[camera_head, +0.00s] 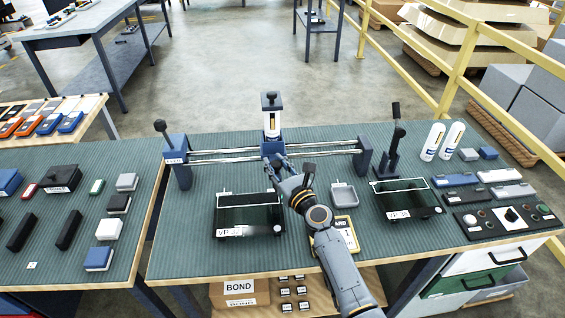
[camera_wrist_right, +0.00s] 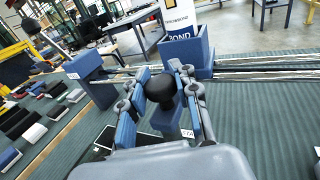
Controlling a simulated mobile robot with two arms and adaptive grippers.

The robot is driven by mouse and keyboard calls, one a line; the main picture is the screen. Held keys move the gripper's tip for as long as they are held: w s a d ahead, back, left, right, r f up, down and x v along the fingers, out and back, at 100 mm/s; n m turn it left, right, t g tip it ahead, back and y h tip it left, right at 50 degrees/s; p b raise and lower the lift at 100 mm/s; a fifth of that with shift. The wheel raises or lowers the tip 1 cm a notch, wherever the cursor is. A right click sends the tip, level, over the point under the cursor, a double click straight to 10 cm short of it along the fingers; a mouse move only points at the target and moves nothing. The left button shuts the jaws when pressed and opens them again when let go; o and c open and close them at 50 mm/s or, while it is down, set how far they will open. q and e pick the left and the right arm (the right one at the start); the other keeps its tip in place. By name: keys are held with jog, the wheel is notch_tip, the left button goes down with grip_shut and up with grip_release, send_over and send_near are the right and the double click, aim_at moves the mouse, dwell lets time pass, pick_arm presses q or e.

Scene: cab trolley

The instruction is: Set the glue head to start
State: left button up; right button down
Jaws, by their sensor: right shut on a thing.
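The glue head (camera_head: 272,117) is a blue block with a white bottle and a dark top, upright on two horizontal rails (camera_head: 235,154). It sits near the middle of the rails, between a left end block (camera_head: 178,172) with a label and a right end block (camera_head: 363,156). In the wrist view its blue body (camera_wrist_right: 186,50) stands just beyond my fingers. My right gripper (camera_head: 275,170) is at the front of the glue head, shut on its black knob (camera_wrist_right: 160,88), between the blue pads. The gripper hides the knob in the head view. My left gripper is not in view.
Dark glass trays (camera_head: 249,222) (camera_head: 408,212) lie in front of the rails, with a small grey dish (camera_head: 344,195) between them. An upright black lever (camera_head: 392,140) stands right of the rails. A control panel (camera_head: 505,219) lies at the right.

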jog(key=shift+s+a+f, duration=0.1)
jog(key=shift+s+f, duration=0.05)
jog(key=shift+f, duration=0.25)
jog(key=c, duration=1.1)
grip_release()
jog(key=shift+o, duration=0.4)
jog(key=shift+r, duration=0.3)
jog(key=v, duration=1.2)
